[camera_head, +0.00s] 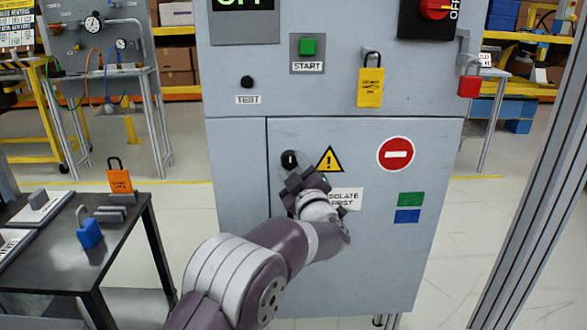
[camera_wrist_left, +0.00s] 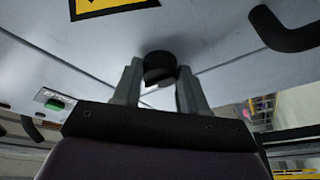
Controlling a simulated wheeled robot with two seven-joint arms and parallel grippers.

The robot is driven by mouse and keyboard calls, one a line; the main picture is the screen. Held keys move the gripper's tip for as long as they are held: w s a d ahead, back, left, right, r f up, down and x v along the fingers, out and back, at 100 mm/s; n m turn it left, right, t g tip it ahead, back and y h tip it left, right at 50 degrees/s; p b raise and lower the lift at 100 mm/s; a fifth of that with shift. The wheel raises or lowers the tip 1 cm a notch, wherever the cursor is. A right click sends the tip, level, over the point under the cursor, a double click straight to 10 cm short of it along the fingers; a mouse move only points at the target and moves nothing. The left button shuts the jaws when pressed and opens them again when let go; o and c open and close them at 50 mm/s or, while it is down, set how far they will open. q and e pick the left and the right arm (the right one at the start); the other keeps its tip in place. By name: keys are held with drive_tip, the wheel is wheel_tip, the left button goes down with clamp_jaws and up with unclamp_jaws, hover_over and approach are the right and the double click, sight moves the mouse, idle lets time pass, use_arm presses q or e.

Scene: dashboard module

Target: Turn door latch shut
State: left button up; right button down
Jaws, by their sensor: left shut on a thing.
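The door latch (camera_head: 289,158) is a round black knob with a small white mark, near the upper left corner of the grey cabinet door (camera_head: 370,260). My left gripper (camera_head: 291,172) reaches up to it from below. In the left wrist view the black latch knob (camera_wrist_left: 159,66) sits between the two grey fingers of my left gripper (camera_wrist_left: 160,84), which is shut on it. The fingers hide part of the knob, and its exact turn angle is hard to read. The door looks flush with the cabinet. My right gripper is not in view.
A yellow warning sign (camera_head: 330,160) and a partly covered white label (camera_head: 347,198) are right of the latch. A yellow padlock (camera_head: 370,86) and a red padlock (camera_head: 468,86) hang above. A dark table (camera_head: 100,250) with more padlocks stands at left.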

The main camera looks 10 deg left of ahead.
use_arm(q)
drive_tip(key=shift+n, duration=0.3)
drive_tip(key=o, duration=1)
drive_tip(key=shift+o, duration=0.2)
